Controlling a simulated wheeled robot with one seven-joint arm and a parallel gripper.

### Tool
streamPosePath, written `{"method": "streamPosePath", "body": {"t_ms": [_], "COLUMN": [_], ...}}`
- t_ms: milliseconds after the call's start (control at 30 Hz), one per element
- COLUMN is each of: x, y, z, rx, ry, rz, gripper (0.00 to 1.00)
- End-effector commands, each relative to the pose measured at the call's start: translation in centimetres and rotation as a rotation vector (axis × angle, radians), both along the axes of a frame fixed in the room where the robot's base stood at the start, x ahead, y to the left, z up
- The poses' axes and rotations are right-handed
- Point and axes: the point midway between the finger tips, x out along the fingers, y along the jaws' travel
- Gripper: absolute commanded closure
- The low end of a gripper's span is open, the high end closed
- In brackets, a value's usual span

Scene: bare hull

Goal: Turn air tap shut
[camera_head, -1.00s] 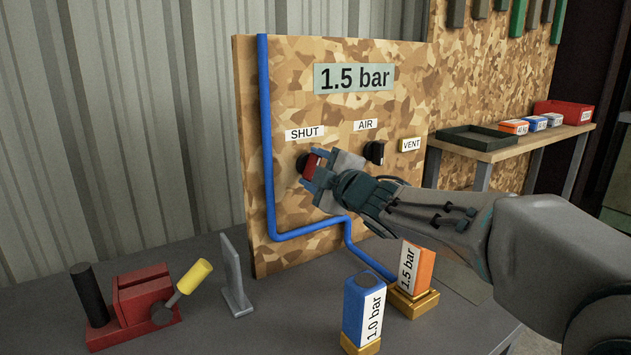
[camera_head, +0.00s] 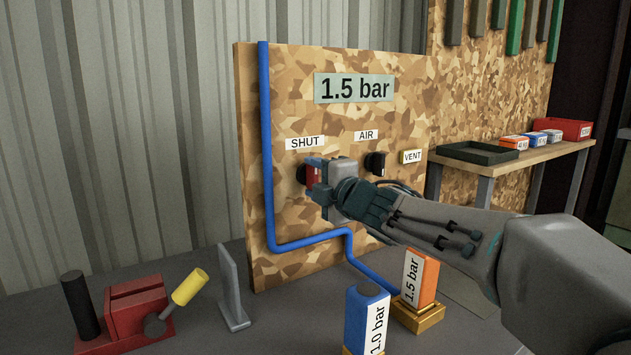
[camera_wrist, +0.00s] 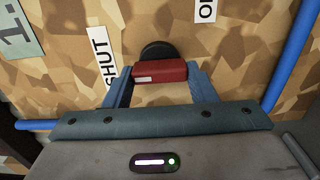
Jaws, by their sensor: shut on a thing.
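The red tap handle (camera_head: 313,174) sits on a dark round base on the chipboard panel (camera_head: 290,220), below the SHUT label (camera_head: 305,143). My gripper (camera_head: 318,182) is at the handle, its fingers on both sides of it. In the wrist view the red handle (camera_wrist: 159,71) lies crosswise between the two blue fingers, in front of its black base (camera_wrist: 158,50). The gripper (camera_wrist: 160,85) is shut on it. A black knob (camera_head: 375,163) stands under the AIR label (camera_head: 366,135), to the right of my gripper.
A blue pipe (camera_head: 266,150) runs down the panel and across below my gripper. A blue 1.0 bar block (camera_head: 357,312) and an orange 1.5 bar block (camera_head: 427,275) stand on the bench in front. A red vise-like device (camera_head: 135,310) is at left.

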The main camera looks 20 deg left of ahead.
Motion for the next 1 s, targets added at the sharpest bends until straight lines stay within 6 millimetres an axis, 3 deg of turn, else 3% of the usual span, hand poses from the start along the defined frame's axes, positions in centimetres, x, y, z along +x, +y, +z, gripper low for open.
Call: {"method": "streamPosePath", "body": {"t_ms": [233, 267, 333, 733, 1000], "x": [0.0, 0.0, 0.0, -0.4, -3.3], "y": [0.0, 0.0, 0.0, -0.5, -3.9], "z": [-0.1, -0.1, -0.1, 0.1, 0.3], "rx": [-0.003, -0.004, -0.003, -0.001, -0.003], "ry": [-0.001, -0.002, -0.001, -0.002, -0.003], "rz": [0.0, 0.0, 0.0, 0.0, -0.003], "gripper": [0.72, 0.44, 0.27, 0.27, 0.27]}}
